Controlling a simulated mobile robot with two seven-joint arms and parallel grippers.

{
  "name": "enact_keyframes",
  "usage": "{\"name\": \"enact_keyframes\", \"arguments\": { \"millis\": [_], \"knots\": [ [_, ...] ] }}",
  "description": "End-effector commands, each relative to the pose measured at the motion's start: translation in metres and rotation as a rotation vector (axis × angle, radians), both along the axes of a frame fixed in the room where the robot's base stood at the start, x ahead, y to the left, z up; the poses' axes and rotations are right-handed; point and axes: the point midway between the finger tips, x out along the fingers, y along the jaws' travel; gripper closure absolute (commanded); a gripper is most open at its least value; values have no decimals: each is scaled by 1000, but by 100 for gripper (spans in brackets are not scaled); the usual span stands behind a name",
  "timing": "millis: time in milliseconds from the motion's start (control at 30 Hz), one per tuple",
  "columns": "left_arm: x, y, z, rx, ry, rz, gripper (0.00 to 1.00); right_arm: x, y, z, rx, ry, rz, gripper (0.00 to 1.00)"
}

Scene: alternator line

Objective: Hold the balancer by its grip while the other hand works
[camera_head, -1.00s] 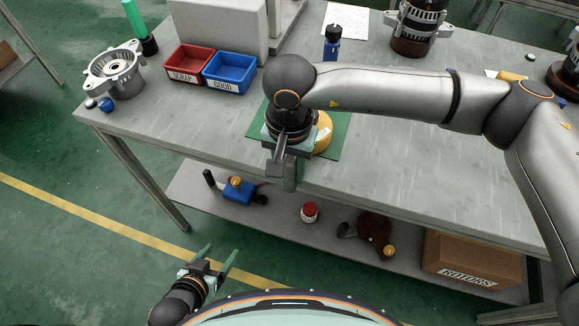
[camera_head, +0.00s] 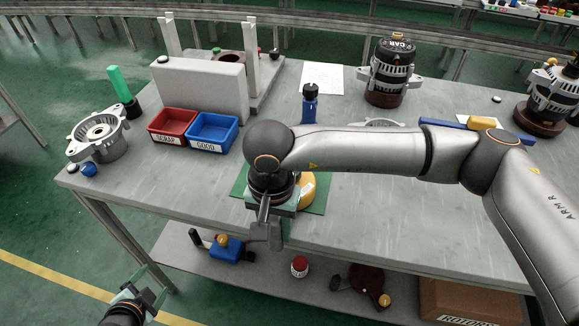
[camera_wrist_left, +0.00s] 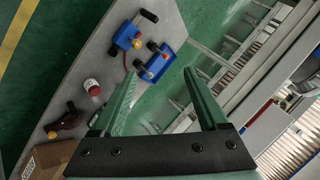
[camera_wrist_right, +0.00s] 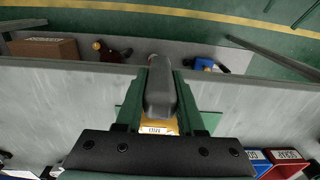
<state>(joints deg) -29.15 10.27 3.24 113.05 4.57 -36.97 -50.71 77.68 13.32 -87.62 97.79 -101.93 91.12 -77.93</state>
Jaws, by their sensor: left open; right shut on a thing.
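My right gripper (camera_head: 270,236) is at the bench's front edge, shut on a dark grey grip (camera_wrist_right: 159,95), which lies between its fingers in the right wrist view. Just beyond the grip is a yellow labelled body (camera_head: 307,190), on a green mat (camera_head: 316,205); it also shows in the right wrist view (camera_wrist_right: 157,126). I take this to be the balancer; my arm hides where grip and body join. My left gripper (camera_head: 150,284) is open and empty, low and left, away from the bench; its spread fingers show in the left wrist view (camera_wrist_left: 163,92).
A red SCRAP bin (camera_head: 172,127), blue GOOD bin (camera_head: 212,132), blue bottle (camera_head: 309,104) and metal housing (camera_head: 98,134) stand on the bench. The lower shelf (camera_head: 270,268) holds blue tools, a red-capped jar (camera_head: 299,267) and a ROTORS box (camera_head: 458,300). Bare benchtop lies front right.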

Motion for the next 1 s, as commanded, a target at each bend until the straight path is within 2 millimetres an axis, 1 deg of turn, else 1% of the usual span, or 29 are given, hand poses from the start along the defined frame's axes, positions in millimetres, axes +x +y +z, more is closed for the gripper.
{"name": "enact_keyframes", "arguments": {
  "millis": [33, 100, 267, 400, 600, 667, 733, 767, 800, 867, 900, 967, 1000],
  "knots": [
    [8, 14, 9, 80, -2, -39, 24, 0, 0, 0, 1, -1, 0, 100],
    [16, 31, 19, 193, 7, -98, 24, 0, 0, 0, 1, -1, 0, 100],
    [31, 70, 44, 439, 38, -228, 24, 0, 0, 0, 1, -1, 0, 100],
    [41, 102, 68, 648, 82, -343, 24, 0, 0, 0, 1, -1, 0, 100],
    [52, 142, 105, 916, 157, -510, 24, 0, 0, 0, 0, -1, 0, 100],
    [57, 152, 118, 987, 179, -562, 24, 0, 0, 0, 0, -1, 0, 100],
    [67, 159, 136, 1058, 192, -628, 24, 0, 0, 0, 0, -1, 0, 100],
    [74, 159, 146, 1081, 187, -661, 24, 0, 0, 1, 1, -1, 0, 100],
    [85, 152, 154, 1079, 169, -695, 24, 0, 0, 0, 1, -1, 0, 100],
    [104, 133, 165, 1032, 119, -724, 24, 0, 0, 0, 1, -1, 0, 100],
    [117, 116, 171, 979, 78, -733, 24, 0, 0, 0, 1, -1, 0, 100],
    [137, 85, 180, 874, 16, -742, 24, 0, 0, 1, 1, -1, 0, 100],
    [149, 63, 186, 793, -23, -742, 24, 0, 0, 0, 1, -1, 0, 100]
  ]
}}
